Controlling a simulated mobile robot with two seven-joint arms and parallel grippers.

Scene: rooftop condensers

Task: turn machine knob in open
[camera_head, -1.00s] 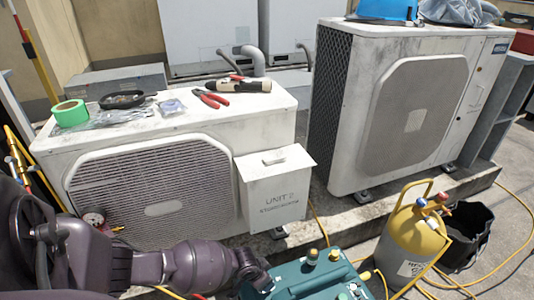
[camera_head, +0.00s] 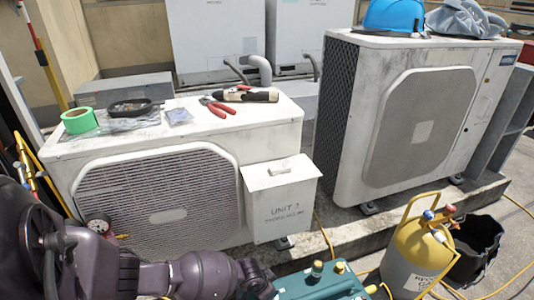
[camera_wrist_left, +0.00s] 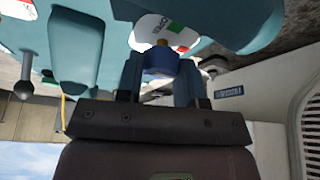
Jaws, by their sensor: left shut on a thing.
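A teal machine (camera_head: 325,284) shows at the bottom middle of the head view, cut off by the lower edge. Dark and yellow fittings stand on its top. In the left wrist view the teal casing (camera_wrist_left: 75,45) fills the upper part. A blue knob (camera_wrist_left: 158,60) sits in front of a white dial plate (camera_wrist_left: 160,30) with red and green marks. My left gripper (camera_wrist_left: 160,72) is shut on the blue knob, a finger on each side. In the head view my left arm reaches the machine's left side; its fingertips and the knob are hidden there. My right gripper is out of view.
A yellow gas cylinder (camera_head: 420,255) and a black bucket (camera_head: 478,245) stand right of the machine. Two condenser units (camera_head: 155,195) (camera_head: 420,120) stand behind. Red pliers (camera_head: 217,107) and green tape (camera_head: 79,120) lie on the left unit. Yellow hoses cross the floor.

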